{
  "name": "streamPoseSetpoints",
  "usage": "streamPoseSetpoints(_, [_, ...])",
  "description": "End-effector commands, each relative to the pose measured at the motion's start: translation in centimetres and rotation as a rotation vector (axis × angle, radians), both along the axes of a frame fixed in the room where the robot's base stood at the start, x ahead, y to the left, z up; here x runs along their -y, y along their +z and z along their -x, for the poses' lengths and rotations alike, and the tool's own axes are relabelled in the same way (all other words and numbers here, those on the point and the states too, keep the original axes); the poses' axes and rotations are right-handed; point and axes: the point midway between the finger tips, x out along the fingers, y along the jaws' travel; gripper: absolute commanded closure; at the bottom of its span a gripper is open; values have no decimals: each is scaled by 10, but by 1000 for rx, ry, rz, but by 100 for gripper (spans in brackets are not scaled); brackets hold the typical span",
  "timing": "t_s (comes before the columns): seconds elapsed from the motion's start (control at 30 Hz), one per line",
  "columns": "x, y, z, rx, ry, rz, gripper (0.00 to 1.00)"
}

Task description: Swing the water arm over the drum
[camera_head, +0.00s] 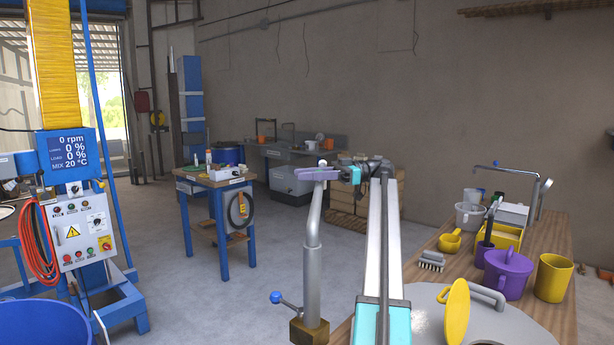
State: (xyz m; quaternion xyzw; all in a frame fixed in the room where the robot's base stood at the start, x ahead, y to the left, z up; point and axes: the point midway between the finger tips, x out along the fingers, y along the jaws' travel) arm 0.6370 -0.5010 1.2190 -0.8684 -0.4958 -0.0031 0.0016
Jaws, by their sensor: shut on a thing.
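The water arm (313,250) is an upright grey pipe on a brass block (309,331), with a blue ball-ended lever (277,298) low on its left. My gripper (326,173) is at the top of the pipe, reaching in from the right, and is shut on the water arm. The gripper and my arm cover part of the pipe's top, so which way its upper end points is hard to tell. A blue drum (45,322) is cut off at the lower left, below the mixer. It stands well left of the pipe.
The mixer's control box (82,232) stands at the left, with red hoses beside it. A blue-legged table (215,182) stands behind. A wooden bench (548,232) at the right holds a purple pot (507,274), yellow cups and a brush. Open floor lies between mixer and pipe.

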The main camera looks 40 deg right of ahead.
Motion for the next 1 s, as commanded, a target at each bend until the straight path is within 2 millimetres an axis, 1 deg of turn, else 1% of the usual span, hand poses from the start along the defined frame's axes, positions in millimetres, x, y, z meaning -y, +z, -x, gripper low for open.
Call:
streamPoseSetpoints(0.07, [-1,-3,4,-4,7,2,100])
streamPoseSetpoints(0.1, [-1,-4,4,-4,7,2,74])
streamPoseSetpoints(0.17, [-1,-4,5,-4,7,3,63])
streamPoseSetpoints(0.2, [0,-4,5,-4,5,3,57])
streamPoseSetpoints(0.63, [2,0,5,-2,0,2,57])
streamPoseSetpoints(1.0, [2,20,5,-3,0,2,57])
